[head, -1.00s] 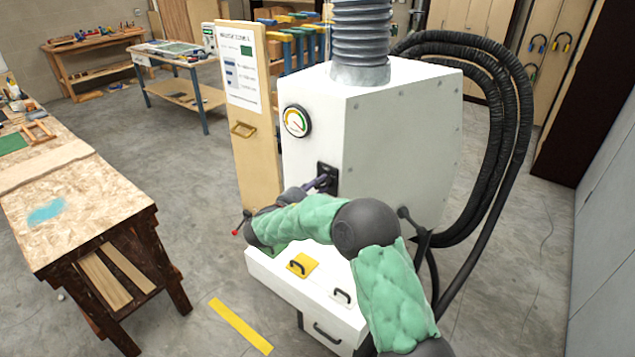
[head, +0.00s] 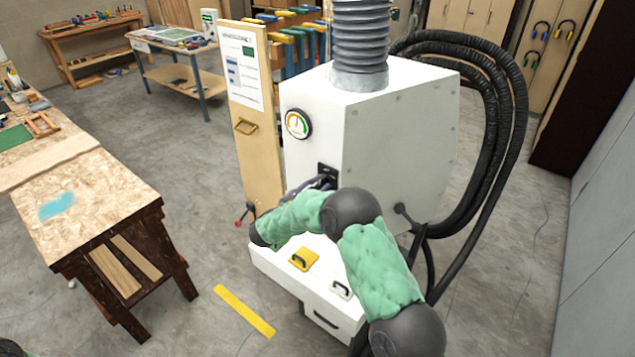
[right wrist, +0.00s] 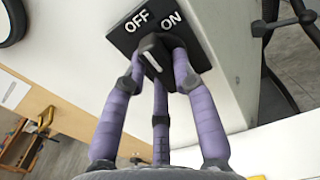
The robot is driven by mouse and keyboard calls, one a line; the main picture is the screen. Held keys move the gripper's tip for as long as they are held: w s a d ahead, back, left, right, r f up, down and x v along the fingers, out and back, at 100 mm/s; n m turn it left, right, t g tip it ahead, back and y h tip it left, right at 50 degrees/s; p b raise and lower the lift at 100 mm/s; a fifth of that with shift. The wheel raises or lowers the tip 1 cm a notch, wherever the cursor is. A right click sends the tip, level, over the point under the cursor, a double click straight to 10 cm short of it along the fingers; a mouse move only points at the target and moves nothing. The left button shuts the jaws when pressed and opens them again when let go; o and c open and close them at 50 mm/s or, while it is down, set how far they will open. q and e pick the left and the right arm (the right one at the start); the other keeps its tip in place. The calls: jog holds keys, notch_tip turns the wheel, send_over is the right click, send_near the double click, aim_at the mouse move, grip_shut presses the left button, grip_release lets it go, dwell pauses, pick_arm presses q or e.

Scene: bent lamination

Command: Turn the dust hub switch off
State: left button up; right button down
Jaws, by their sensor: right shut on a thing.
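The dust hub (head: 400,130) is a large white cabinet in the middle of the head view. Its black switch plate (right wrist: 125,38) carries the words OFF and ON, with a dark knob (right wrist: 151,50) bearing a white line. The line's upper end leans toward the OFF side; its exact setting is hard to tell. My right gripper (right wrist: 162,62) is shut on the knob, its purple fingers around it. In the head view, my right gripper (head: 322,182) is at the switch, partly hidden by my green-sleeved arm. My left gripper is out of view.
A round gauge (head: 298,123) sits above the switch. A lower white ledge carries a yellow handled panel (head: 303,259). Black hoses (head: 500,140) loop at the right.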

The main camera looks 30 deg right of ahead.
jog(key=shift+n, duration=0.5)
jog(key=c, duration=1)
grip_release()
jog(key=shift+a, duration=0.1)
jog(key=v, duration=1.2)
jog(key=shift+f, duration=0.1)
